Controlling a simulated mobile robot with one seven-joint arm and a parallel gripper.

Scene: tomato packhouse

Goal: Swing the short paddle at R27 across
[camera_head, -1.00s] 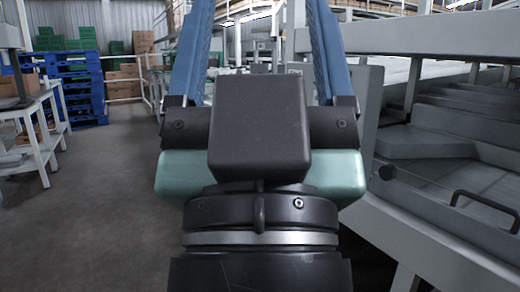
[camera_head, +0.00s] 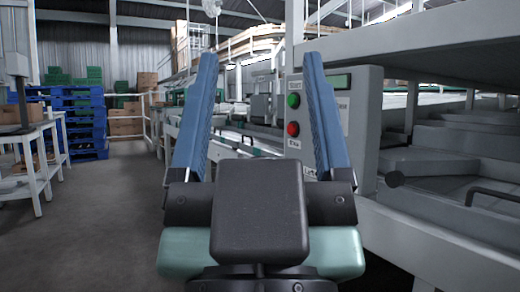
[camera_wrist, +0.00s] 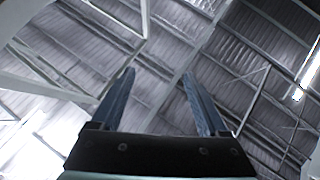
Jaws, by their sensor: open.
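My gripper (camera_head: 260,58) is open and empty in the head view, its two blue fingers pointing up and spread wide. In the wrist view my gripper (camera_wrist: 158,75) also shows open, with only the roof behind it. I cannot make out a paddle marked R27 in either view. I cannot tell whether either is the paddle. Neither is touched by my gripper.
A grey control box (camera_head: 335,110) with green and red buttons stands behind the right finger. Grey sorting lanes (camera_head: 440,165) fill the right side. White tables (camera_head: 35,165) and blue pallets (camera_head: 80,125) stand at left. The floor (camera_head: 105,215) between is clear.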

